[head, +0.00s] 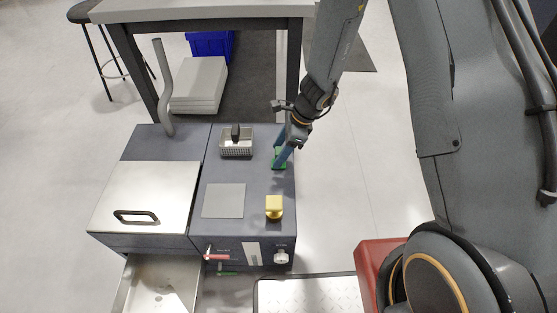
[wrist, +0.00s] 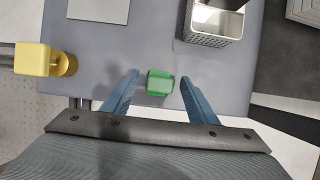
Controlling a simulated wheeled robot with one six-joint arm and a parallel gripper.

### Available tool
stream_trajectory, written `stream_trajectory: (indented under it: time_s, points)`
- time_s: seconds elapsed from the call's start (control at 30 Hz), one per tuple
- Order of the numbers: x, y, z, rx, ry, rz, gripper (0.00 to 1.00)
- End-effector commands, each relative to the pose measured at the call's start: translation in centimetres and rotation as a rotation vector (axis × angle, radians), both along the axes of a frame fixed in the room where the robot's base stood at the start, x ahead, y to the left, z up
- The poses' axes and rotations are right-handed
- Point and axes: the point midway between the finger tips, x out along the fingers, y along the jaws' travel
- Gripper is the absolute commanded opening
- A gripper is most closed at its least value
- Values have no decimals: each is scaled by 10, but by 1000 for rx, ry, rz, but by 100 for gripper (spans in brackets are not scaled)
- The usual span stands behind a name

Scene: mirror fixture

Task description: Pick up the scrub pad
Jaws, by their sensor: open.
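The scrub pad appears to be the small green block (wrist: 159,82) lying on the grey-blue cabinet top (wrist: 140,45). In the wrist view it sits between and slightly beyond the two blue fingers of my gripper (wrist: 158,84), with a gap on each side. My gripper is open and empty. In the head view, my gripper (head: 280,157) points down at the right side of the cabinet top, and the green pad (head: 280,164) is partly hidden behind its fingers. I cannot tell the exact height of the fingertips above the top.
A metal basket (head: 236,147) with a dark item stands left of my gripper. A yellow knob-like object (head: 274,207) and a flat grey plate (head: 224,201) are nearer the front. A lidded steel section (head: 146,195) is at left, above an open drawer (head: 158,290).

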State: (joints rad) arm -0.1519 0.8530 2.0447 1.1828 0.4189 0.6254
Motion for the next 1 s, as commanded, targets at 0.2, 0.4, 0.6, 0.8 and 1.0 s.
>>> stream_trajectory:
  time_s: [0.2, 0.4, 0.6, 0.8, 1.0]
  points:
    - [0, 3, -7, 0, -1, 1, 53]
    - [0, 3, -7, 0, -2, 1, 40]
    - [0, 3, -7, -1, -1, 2, 9]
    - [0, 3, -6, 0, -2, 1, 5]
    - [1, 3, 13, 0, -3, 3, 5]
